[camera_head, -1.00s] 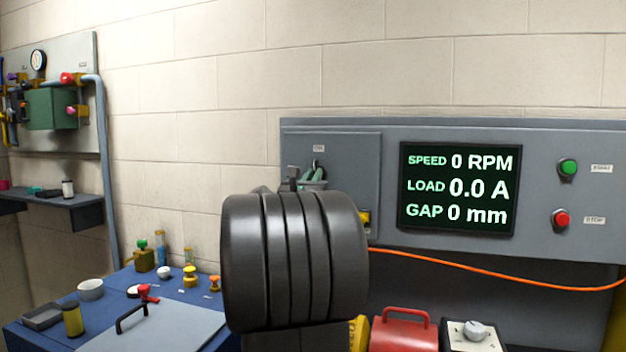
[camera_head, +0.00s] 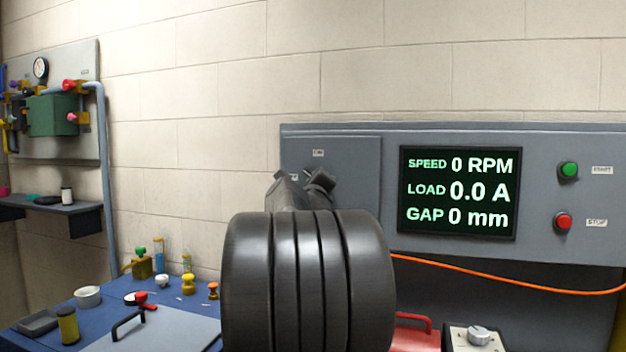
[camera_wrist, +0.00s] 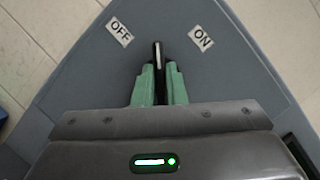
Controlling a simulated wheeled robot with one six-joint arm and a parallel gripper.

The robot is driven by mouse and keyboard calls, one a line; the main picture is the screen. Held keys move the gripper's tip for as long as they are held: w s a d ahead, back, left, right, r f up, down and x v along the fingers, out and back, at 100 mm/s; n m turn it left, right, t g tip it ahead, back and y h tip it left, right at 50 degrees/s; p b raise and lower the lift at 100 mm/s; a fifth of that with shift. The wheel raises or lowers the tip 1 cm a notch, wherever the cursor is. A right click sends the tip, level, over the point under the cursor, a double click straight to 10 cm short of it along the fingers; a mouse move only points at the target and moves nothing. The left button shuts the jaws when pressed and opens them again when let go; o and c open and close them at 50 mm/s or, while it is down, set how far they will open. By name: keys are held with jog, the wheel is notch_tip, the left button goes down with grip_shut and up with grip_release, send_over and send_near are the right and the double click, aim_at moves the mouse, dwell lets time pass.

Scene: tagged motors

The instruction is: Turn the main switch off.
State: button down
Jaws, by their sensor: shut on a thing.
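The main switch's dark lever (camera_wrist: 157,58) stands out from the grey panel in the wrist view, between an OFF label (camera_wrist: 119,31) on the left and an ON label (camera_wrist: 201,38) on the right. It lies roughly midway between the two labels. My gripper (camera_wrist: 158,82) has green fingers, one on each side of the lever, and is shut on it. In the head view, my arm hides the switch and the fingers. The small label (camera_head: 318,153) above them still shows on the grey panel (camera_head: 345,155).
A display (camera_head: 458,192) reads 0 RPM, 0.0 A and 0 mm. A green button (camera_head: 568,170) and a red button (camera_head: 563,221) sit to its right. An orange cable (camera_head: 500,278) hangs below. A blue table (camera_head: 190,305) with small parts stands at lower left.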

jog(key=n+g+p, duration=0.1)
jog(key=n+p, duration=0.3)
jog(key=n+g+y+p, duration=0.1)
jog(key=n+p, duration=0.3)
jog(key=shift+r+g+p, duration=0.15)
jog(key=shift+g+p, duration=0.2)
jog(key=shift+g, duration=0.05)
jog(key=c, duration=1.5)
grip_release()
jog(key=shift+y, duration=0.3)
jog(key=shift+s, duration=0.1)
